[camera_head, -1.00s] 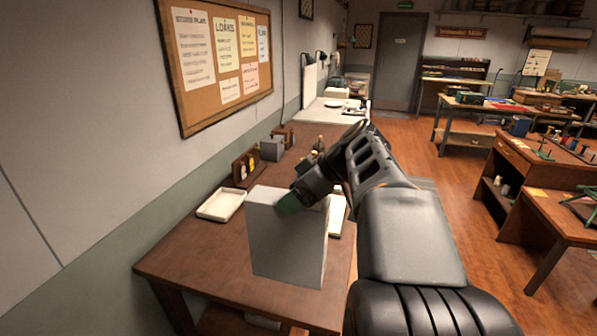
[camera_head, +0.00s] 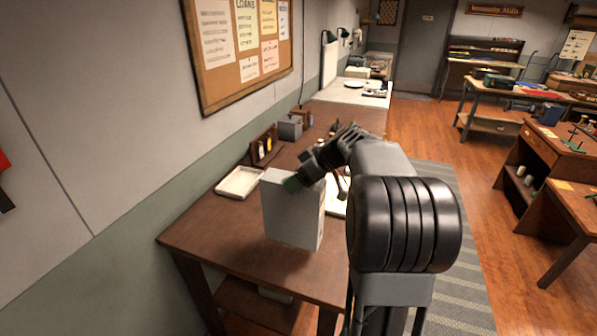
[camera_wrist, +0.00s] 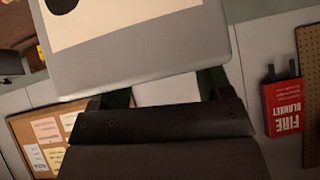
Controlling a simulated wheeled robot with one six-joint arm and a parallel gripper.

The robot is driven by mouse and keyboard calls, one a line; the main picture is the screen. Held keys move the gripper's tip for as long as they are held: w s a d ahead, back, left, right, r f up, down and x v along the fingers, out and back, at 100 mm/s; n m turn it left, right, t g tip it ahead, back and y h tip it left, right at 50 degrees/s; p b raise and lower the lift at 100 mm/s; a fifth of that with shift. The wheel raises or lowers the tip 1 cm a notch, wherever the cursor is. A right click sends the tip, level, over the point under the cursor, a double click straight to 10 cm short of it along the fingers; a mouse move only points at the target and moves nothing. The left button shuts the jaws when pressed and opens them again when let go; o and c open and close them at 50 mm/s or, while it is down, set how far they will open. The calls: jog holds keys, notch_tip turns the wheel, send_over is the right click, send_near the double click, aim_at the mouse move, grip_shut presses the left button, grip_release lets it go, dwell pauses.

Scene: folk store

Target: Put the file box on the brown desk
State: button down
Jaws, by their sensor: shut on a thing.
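The file box (camera_head: 291,212) is a grey upright box in the head view, over the near part of the brown desk (camera_head: 215,247). My gripper (camera_head: 293,184) is shut on its upper edge, reaching in from the right. In the wrist view the box (camera_wrist: 140,62) fills the upper middle, with a pale label and a dark round spot, between the fingers of my gripper (camera_wrist: 160,92). I cannot tell whether the box's bottom touches the desk top.
A white tray (camera_head: 240,182) lies left of the box, and a white sheet or tray (camera_head: 336,200) is partly hidden at its right. A small wooden rack (camera_head: 264,146) and a grey container (camera_head: 290,127) stand farther back. The desk's front left is bare.

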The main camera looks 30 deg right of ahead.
aim_at(293, 211)
jog(key=shift+w+d+f+p, duration=0.1)
jog(key=shift+w+f+p, duration=0.2)
jog(key=shift+f, duration=0.55)
jog(key=shift+w+d+f+p, duration=0.1)
jog(key=shift+w+f+p, duration=0.2)
jog(key=shift+f, duration=0.55)
jog(key=shift+w+f+p, duration=0.2)
jog(key=shift+w+f, duration=0.15)
jog(key=shift+f, duration=0.6)
jog(key=shift+c, duration=0.2)
grip_release()
jog(key=shift+f, duration=0.1)
jog(key=shift+s, duration=0.1)
